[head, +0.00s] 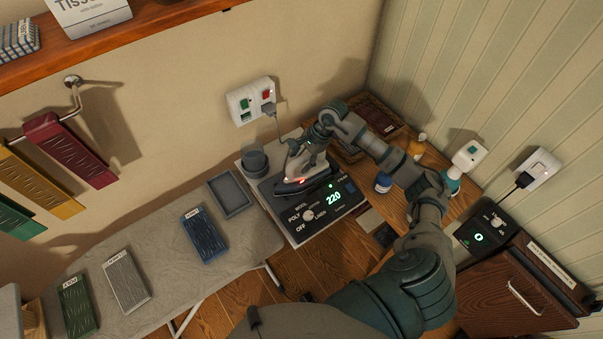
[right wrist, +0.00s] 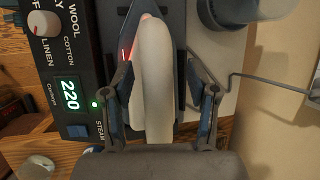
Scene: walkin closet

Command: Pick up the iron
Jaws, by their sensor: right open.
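The iron (head: 303,168) stands on its dark station, which has a green 220 display (head: 333,198), in the middle of the head view. A small red light glows on the iron. My right gripper (head: 318,138) is over the iron's handle. In the right wrist view the iron's pale handle (right wrist: 155,80) lies between the two open fingers of my right gripper (right wrist: 160,85), with a gap at the sides. Part of the iron is hidden behind the gripper in the head view. My left gripper is not in view.
A grey ironing board (head: 150,250) with patterned panels is at the left. A grey cup (head: 255,162) stands beside the station. A blue-capped jar (head: 383,182) and a spray bottle (head: 462,165) stand right of it, near my right arm. A wall socket (head: 252,102) is behind.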

